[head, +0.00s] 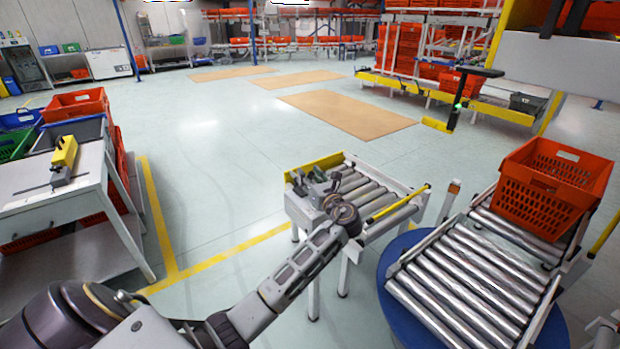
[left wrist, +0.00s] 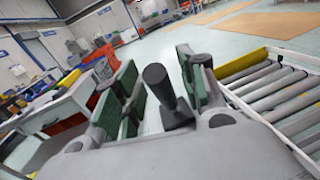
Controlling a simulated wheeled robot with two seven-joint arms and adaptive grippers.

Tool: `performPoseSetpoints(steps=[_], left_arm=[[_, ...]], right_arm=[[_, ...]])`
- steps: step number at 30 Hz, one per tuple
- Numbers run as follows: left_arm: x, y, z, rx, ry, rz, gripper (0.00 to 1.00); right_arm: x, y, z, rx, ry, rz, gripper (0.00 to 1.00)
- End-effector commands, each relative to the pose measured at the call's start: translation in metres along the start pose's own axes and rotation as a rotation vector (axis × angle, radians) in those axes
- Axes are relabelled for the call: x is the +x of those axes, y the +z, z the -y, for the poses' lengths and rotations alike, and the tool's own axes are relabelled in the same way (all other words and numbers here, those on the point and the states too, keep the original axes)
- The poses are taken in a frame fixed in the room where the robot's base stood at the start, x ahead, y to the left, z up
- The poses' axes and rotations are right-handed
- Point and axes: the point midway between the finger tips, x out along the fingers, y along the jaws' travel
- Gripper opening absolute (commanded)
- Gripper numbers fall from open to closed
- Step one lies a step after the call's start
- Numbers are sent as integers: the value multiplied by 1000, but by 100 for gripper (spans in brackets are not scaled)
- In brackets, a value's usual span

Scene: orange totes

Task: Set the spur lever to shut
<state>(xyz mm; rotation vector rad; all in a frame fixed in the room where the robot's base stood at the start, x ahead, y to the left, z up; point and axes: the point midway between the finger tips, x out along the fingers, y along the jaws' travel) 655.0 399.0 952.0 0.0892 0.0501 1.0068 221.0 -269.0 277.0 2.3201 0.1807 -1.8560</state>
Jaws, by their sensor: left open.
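My left gripper (head: 318,180) is at the near left corner of the short roller spur (head: 375,190). It is open, and its green-padded fingers (left wrist: 160,85) stand apart in the left wrist view. A dark handle with a thick round top (left wrist: 157,80), which looks like the spur lever, shows between the fingers in that view, with space on both sides. I cannot tell whether it touches the gripper. In the head view the gripper and wrist hide the handle, so its setting cannot be read. My right gripper is not in view.
A larger roller conveyor (head: 470,275) on a blue round base carries an orange tote (head: 553,187) at the right. A yellow bar (head: 400,203) runs along the spur's side. A grey table (head: 60,200) with a yellow device (head: 64,155) stands left. Floor between is clear.

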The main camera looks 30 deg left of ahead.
Motion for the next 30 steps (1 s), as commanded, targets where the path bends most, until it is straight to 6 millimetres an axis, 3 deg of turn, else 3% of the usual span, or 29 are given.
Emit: performPoseSetpoints(steps=[4, 13, 30], left_arm=[[0, 0, 0, 0, 0, 0, 39], [0, 0, 0, 0, 0, 0, 1], [1, 2, 3, -2, -2, -9, 0]], right_arm=[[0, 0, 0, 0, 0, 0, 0], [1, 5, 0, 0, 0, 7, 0], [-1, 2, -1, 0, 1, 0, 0]])
